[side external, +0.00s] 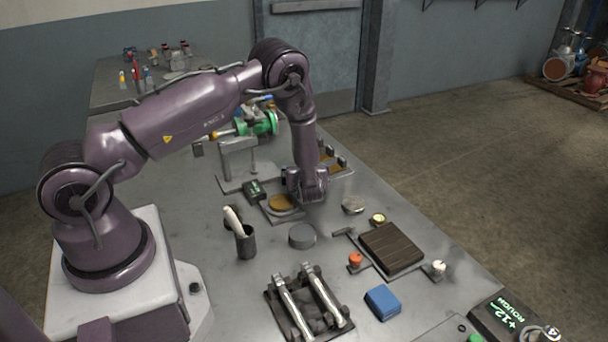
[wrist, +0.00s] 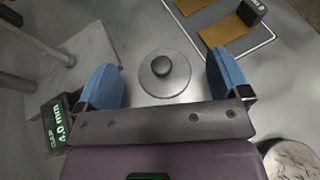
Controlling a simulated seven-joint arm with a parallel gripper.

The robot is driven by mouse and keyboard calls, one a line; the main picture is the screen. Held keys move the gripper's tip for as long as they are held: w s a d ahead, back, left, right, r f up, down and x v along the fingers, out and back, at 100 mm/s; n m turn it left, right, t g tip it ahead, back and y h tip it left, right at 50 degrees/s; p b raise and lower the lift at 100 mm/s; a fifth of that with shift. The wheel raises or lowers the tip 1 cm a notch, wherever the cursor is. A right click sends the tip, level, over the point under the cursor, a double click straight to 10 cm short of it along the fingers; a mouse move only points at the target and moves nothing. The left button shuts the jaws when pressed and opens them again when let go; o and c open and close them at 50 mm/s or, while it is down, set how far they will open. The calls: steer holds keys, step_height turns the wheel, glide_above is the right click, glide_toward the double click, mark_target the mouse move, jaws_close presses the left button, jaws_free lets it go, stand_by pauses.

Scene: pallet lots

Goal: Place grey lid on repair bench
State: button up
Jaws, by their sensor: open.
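A round grey lid (wrist: 162,84) with a dark knob lies flat on the grey metal surface in the wrist view. My gripper (wrist: 164,68) is open, with one blue finger on each side of the lid, neither touching it. In the side view my gripper (side external: 307,187) points down over the work surface; its fingers are hard to make out. The lid is hidden behind my arm there. The long grey bench (side external: 215,300) fills the side view, and another metal bench (side external: 108,88) stands at the back left. I cannot tell which one is the repair bench.
A 4.0 mm display block (wrist: 62,125) stands by a post fixture at left. Tan pads (wrist: 225,35) lie in an outlined area at top right. A pale round piece (wrist: 292,160) is at lower right. A cup (side external: 246,243), grey disc (side external: 302,237) and blue block (side external: 383,302) stand nearer.

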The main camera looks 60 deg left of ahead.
steer(key=v, duration=0.9)
steer(key=shift+s+d+r, duration=0.15)
steer(key=shift+d, duration=0.2)
steer(key=shift+s+d+r, duration=0.1)
steer(key=shift+d+r, duration=0.05)
steer(key=shift+r, duration=0.1)
steer(key=s+d+r+n+g+h, duration=0.1)
steer(key=s+r+n+g, duration=0.1)
steer(key=s+r+n, duration=0.35)
steer(key=s+r+n+g+h, duration=0.2)
steer(key=r+n, duration=0.5)
steer(key=r, duration=0.4)
steer(key=s+d+r+n+t+h, duration=0.4)
steer(key=s+d+r+n+h, duration=0.5)
steer(key=s+d+r, duration=0.3)
steer(key=shift+s+d+n+t+h, duration=0.2)
steer(key=shift+d+n+t+h, duration=0.1)
steer(key=shift+d+n, duration=0.2)
